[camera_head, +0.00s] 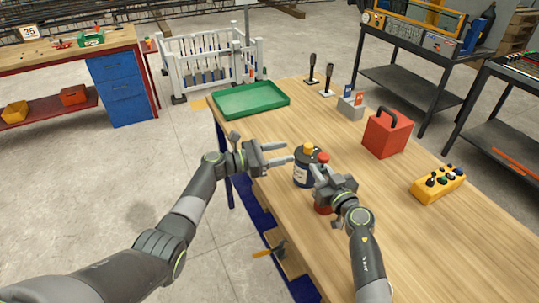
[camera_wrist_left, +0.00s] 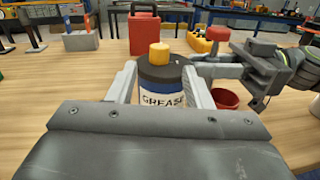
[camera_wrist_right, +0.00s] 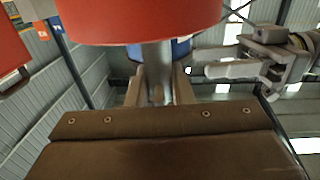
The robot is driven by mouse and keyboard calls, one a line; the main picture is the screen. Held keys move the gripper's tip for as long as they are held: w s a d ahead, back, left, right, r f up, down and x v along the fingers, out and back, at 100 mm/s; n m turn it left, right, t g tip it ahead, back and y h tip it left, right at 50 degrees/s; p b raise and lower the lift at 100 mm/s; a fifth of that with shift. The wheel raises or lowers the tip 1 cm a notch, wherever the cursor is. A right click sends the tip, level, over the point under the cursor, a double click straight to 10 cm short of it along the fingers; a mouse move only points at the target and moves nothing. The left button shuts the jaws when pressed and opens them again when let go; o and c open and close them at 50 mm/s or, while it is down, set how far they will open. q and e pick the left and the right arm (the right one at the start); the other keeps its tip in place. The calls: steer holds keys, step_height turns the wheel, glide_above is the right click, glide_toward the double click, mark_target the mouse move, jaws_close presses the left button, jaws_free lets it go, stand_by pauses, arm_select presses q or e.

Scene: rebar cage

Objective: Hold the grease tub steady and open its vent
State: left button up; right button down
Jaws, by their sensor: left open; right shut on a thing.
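The grease tub (camera_head: 304,170) is dark blue with a white label, a dark lid and a yellow cap. It stands upright on the wooden table. In the left wrist view the tub (camera_wrist_left: 163,88) sits between the open fingers of my left gripper (camera_head: 288,154); I cannot tell whether they touch it. My right gripper (camera_head: 319,178), just right of the tub, is shut on the grey stem (camera_wrist_right: 157,62) of a red-topped tool (camera_head: 323,158). The red top (camera_wrist_right: 140,18) fills the upper part of the right wrist view. A red cup (camera_wrist_left: 225,98) stands below the right gripper.
A red box with a black handle (camera_head: 386,135), a yellow control box (camera_head: 438,184) and a grey card holder (camera_head: 350,107) stand to the right and behind. A green tray (camera_head: 250,98) lies at the far left end. The table's left edge runs below my left gripper.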

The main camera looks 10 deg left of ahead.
mark_target(305, 149)
arm_select(q)
steer(key=shift+v, duration=1.7)
steer(key=s+d+m+t+y, duration=0.2)
steer(key=m+t, duration=0.1)
steer(key=m, duration=1.2)
steer(key=s+d+m+t+y, duration=0.1)
steer(key=m+t+y, duration=0.15)
steer(key=m, duration=1.35)
steer(key=x, duration=1.1)
steer(key=shift+w+d+r, duration=0.1)
steer(key=shift+d, duration=0.3)
